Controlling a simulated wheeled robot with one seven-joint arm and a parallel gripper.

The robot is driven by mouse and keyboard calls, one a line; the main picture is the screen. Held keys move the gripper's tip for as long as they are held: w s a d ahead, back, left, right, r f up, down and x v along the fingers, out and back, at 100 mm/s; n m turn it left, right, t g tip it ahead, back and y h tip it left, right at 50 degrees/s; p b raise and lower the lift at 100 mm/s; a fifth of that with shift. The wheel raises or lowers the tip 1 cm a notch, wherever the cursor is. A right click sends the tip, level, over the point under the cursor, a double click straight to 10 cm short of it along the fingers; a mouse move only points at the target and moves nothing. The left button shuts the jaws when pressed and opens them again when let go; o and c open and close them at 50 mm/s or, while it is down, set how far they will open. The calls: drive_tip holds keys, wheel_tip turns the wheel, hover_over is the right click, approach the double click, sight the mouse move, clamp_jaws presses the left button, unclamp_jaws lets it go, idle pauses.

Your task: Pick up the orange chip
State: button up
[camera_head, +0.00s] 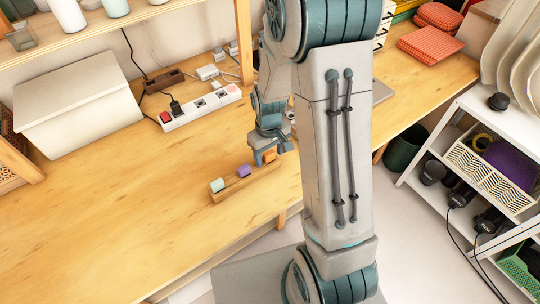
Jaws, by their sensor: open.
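A small wooden holder (232,193) sits on the wooden table near its front edge. A pale green chip (217,186) stands at its left end, a purple chip (244,171) in the middle, and the orange chip (269,157) at its right end. My gripper (270,157) is open and low over the right end of the holder, with its fingers at the orange chip. The fingers partly cover the chip. I cannot tell whether they touch it.
A white power strip (201,107) with plugs and cables lies behind the holder. A white lidded box (78,112) stands at the back left. The table (120,210) left of the holder is clear. A white shelf rack (425,165) stands at the right.

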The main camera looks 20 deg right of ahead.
drive_tip(key=c, duration=1)
drive_tip(key=shift+c, duration=0.2)
